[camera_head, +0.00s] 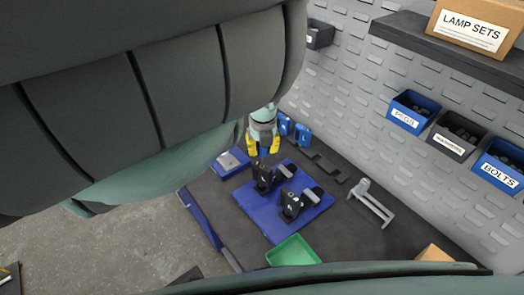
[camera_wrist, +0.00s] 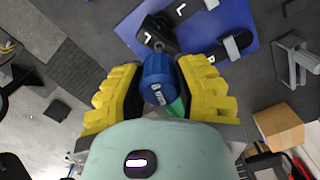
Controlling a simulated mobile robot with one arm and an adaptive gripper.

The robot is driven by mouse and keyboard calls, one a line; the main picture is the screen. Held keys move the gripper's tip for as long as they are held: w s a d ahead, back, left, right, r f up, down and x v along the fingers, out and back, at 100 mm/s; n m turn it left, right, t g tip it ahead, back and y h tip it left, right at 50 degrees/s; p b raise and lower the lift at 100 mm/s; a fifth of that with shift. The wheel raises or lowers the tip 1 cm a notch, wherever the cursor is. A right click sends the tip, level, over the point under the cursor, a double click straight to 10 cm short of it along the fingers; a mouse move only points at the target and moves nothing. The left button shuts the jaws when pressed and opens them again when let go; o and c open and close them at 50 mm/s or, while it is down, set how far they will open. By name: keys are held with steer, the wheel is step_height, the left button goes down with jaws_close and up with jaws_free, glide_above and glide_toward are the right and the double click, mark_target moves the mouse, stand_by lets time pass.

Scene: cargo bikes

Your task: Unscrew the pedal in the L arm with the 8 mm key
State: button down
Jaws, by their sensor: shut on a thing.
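My gripper (camera_head: 262,150) has yellow fingers and is shut on the blue handle of a key (camera_wrist: 158,78). White lettering on the handle is too small to read. In the wrist view the handle is between both fingers, with a metal part beyond its far end. The black L arm (camera_wrist: 162,30), marked with a white L, lies just beyond the handle. I cannot tell whether the key tip touches it. In the head view the L arm (camera_head: 262,176) is directly below my gripper. The black R arm (camera_head: 291,208) is nearer the green tray. The pedal is not clearly distinguishable.
Both arms are on a blue mat (camera_head: 248,208) on the dark bench. Blue items (camera_head: 302,134) stand behind. Wall bins (camera_head: 414,112) and a shelf (camera_head: 440,45) are at right.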

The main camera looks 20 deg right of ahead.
steer(key=n, duration=0.4)
steer(key=shift+n, duration=1.2)
steer(key=shift+f+b, duration=0.5)
steer(key=shift+b, duration=0.05)
steer(key=c, duration=1.3)
jaws_free()
jaws_close()
